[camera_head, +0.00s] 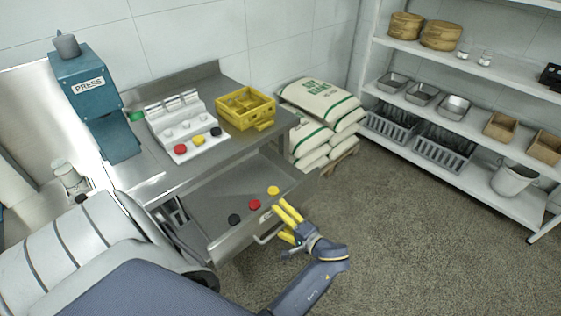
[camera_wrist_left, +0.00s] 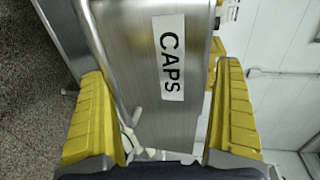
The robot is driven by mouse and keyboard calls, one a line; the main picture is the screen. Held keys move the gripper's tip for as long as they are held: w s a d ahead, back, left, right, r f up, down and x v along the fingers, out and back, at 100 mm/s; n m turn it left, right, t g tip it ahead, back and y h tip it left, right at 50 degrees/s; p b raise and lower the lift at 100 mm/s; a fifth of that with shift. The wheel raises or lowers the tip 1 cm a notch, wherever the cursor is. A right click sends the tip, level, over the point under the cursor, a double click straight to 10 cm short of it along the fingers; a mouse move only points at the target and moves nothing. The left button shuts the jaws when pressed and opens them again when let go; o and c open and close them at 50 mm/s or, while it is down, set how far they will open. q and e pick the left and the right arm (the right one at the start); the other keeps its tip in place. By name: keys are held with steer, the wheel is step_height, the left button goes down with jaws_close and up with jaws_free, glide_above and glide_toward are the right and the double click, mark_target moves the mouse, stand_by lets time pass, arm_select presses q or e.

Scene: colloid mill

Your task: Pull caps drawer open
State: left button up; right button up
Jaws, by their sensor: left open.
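The caps drawer (camera_head: 220,196) stands pulled out from under the steel bench. A black, a red and a yellow cap lie loose in it. Its front carries a CAPS label (camera_wrist_left: 172,57) and a bar handle (camera_head: 268,238), which also shows in the left wrist view (camera_wrist_left: 103,55). My left gripper (camera_head: 282,208) is at the drawer front, its yellow fingers open. In the left wrist view the drawer front and handle appear between the spread fingers; I cannot tell whether either finger touches the handle. My right gripper is not in view.
On the bench are a blue press (camera_head: 95,100), a white rack (camera_head: 183,125) with caps and a yellow crate (camera_head: 245,107). Sacks (camera_head: 318,105) are stacked beside the bench. White shelving (camera_head: 455,150) stands at right. The floor between is clear.

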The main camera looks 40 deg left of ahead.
arm_select(q)
step_height(320, 180, up, 3)
steer(key=shift+w+a, duration=0.1)
steer(key=shift+a, duration=0.05)
steer(key=c, duration=0.9)
steer(key=shift+r, duration=0.65)
steer(key=shift+c, duration=0.2)
